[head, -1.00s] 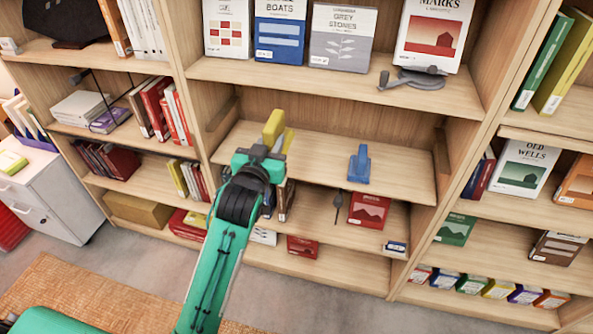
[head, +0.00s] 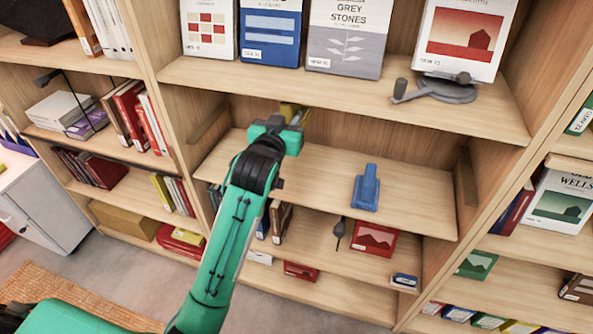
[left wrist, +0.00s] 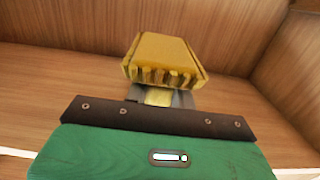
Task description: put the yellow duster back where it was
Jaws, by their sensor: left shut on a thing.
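The yellow duster (head: 290,111) is held at the end of my left gripper (head: 287,124), at the left part of the middle bay's second shelf (head: 318,176). In the left wrist view the duster (left wrist: 163,60) shows large, its ribbed end towards me, with the shelf's back panel behind it. My left gripper (left wrist: 160,97) is shut on the duster's narrow yellow part. A blue duster-shaped object (head: 366,187) stands on the same shelf to the right. I cannot tell whether the yellow duster touches the shelf board. My right gripper is not in view.
Side panels bound the bay. The shelf between the gripper and the blue object is bare. A red book (head: 374,239) is on the shelf below.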

